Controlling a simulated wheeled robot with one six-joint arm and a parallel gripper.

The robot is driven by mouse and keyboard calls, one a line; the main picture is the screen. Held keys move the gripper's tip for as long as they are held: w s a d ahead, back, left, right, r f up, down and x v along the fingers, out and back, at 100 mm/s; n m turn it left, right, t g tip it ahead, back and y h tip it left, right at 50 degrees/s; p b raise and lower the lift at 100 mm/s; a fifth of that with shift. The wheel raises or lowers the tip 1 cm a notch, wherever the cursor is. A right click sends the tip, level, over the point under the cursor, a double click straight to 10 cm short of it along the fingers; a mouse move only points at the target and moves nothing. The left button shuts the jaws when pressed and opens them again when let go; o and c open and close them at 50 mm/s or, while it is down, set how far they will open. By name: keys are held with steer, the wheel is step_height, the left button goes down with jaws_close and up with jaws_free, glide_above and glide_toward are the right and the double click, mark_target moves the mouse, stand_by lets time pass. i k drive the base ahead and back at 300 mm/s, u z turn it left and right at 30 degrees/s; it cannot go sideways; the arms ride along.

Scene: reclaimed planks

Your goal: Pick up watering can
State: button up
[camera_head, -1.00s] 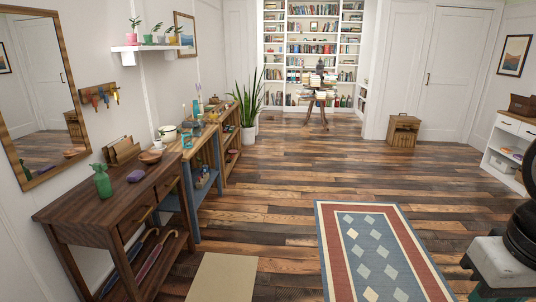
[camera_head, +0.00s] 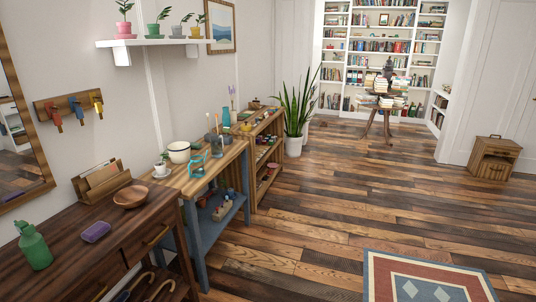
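A small teal object (camera_head: 197,168) with a looped outline stands near the front edge of the blue-legged wooden table (camera_head: 217,180). It looks like the watering can, but it is too small to be sure. A white pot with a dark rim (camera_head: 179,152) is just left of it, and a white cup with a plant (camera_head: 161,169) is further left. My gripper is not in view.
A dark console table (camera_head: 95,225) at the left holds a green bottle (camera_head: 34,246), a purple block (camera_head: 96,232) and a brown bowl (camera_head: 131,196). A patterned rug (camera_head: 420,278) lies at the lower right. The plank floor (camera_head: 330,205) between is clear.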

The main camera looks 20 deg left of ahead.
mark_target(197, 162)
steer(key=u, duration=0.3)
steer(key=i, duration=1.95)
steer(key=u, duration=1.15)
steer(key=i, duration=1.55)
steer(key=u, duration=0.45)
